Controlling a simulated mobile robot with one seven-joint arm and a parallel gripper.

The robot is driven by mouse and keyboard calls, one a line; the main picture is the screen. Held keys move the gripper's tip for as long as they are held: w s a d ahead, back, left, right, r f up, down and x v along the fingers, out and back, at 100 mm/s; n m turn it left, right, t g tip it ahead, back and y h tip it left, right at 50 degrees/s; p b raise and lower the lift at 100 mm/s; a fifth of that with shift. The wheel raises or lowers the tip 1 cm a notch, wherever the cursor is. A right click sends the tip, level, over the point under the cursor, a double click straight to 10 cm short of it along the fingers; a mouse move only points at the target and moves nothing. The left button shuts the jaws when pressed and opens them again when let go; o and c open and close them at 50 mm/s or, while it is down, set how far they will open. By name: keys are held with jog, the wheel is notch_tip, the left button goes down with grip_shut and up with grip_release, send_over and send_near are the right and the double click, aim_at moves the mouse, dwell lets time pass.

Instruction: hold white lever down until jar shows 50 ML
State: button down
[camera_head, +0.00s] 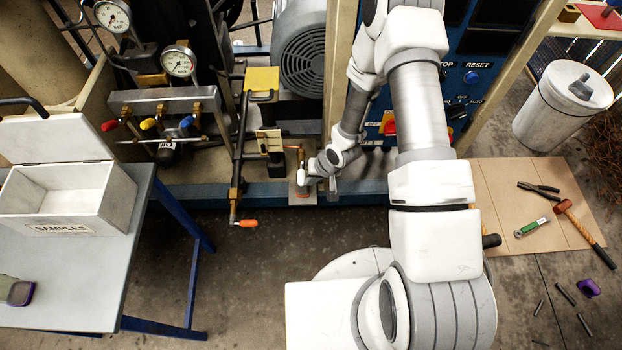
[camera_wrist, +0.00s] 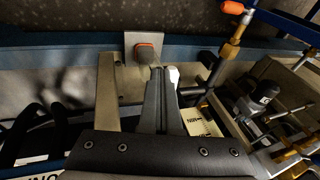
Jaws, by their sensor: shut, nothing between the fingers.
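The white lever (camera_head: 302,175) hangs by a small brass fitting (camera_head: 301,154) low on the front of the machine. In the wrist view its white tip (camera_wrist: 174,74) shows just right of my fingertips; whether they touch cannot be told. My gripper (camera_head: 318,181) is at the lever, with the wrist partly hiding it. In the wrist view my gripper (camera_wrist: 160,75) is shut and empty. Below the lever, a small grey plate (camera_head: 303,199) carries a red-orange square piece (camera_wrist: 147,48). I cannot tell whether this is the jar, and no ML reading is legible.
An orange-tipped pipe handle (camera_head: 246,223) juts out left of the lever. A table with an open SAMPLES box (camera_head: 70,195) and a purple-lidded container (camera_head: 18,292) stands at left. Tools lie on cardboard (camera_head: 490,180) at right. The floor between is clear.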

jog(key=shift+r, duration=0.1)
jog(key=shift+r+p, duration=0.6)
jog(key=shift+r, duration=0.1)
